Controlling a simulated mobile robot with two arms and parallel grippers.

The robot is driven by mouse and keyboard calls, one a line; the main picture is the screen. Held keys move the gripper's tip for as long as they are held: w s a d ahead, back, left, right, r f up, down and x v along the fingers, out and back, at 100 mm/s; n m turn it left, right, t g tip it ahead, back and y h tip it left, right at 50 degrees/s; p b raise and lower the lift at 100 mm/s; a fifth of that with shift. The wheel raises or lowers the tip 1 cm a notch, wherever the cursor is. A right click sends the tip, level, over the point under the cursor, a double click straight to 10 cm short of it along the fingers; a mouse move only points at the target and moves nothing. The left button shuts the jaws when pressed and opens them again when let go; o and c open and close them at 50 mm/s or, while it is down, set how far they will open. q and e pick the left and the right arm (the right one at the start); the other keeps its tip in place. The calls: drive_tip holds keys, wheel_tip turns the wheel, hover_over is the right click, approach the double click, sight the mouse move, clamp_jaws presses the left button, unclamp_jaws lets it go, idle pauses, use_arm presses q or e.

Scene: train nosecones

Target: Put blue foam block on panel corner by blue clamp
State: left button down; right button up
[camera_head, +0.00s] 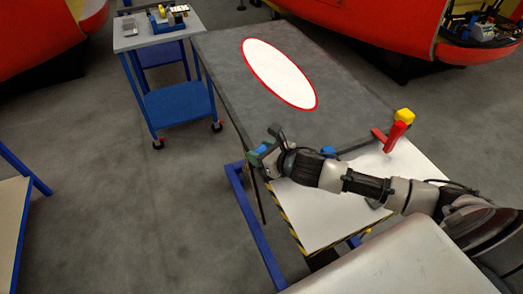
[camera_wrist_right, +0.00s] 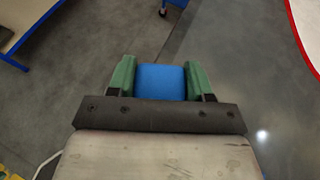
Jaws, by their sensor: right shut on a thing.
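My right gripper (camera_head: 264,146) reaches across the near edge of the dark grey panel (camera_head: 235,70) at its near left corner. Its green fingers are shut on the blue foam block (camera_head: 263,148). In the right wrist view the block (camera_wrist_right: 161,82) sits between both fingers, over or near the panel's edge; I cannot tell whether it touches the panel. A small blue part (camera_head: 328,151), perhaps the blue clamp, shows at the panel's near edge behind my right arm, mostly hidden. My left gripper is out of view.
A red clamp (camera_head: 396,136) and a yellow block (camera_head: 404,116) are at the panel's near right corner. The panel lies on a white table (camera_head: 310,210). A blue cart (camera_head: 170,100) carrying small items stands at the far left. Red train noses (camera_head: 400,30) stand behind.

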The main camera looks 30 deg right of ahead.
drive_tip(key=o, duration=0.9)
drive_tip(key=shift+r, duration=0.1)
drive_tip(key=shift+s+d, duration=0.1)
drive_tip(key=shift+s, duration=0.15)
drive_tip(key=b+v, duration=0.2)
drive_tip(key=v, duration=0.9)
drive_tip(key=shift+s, duration=0.25)
drive_tip(key=shift+r, duration=0.1)
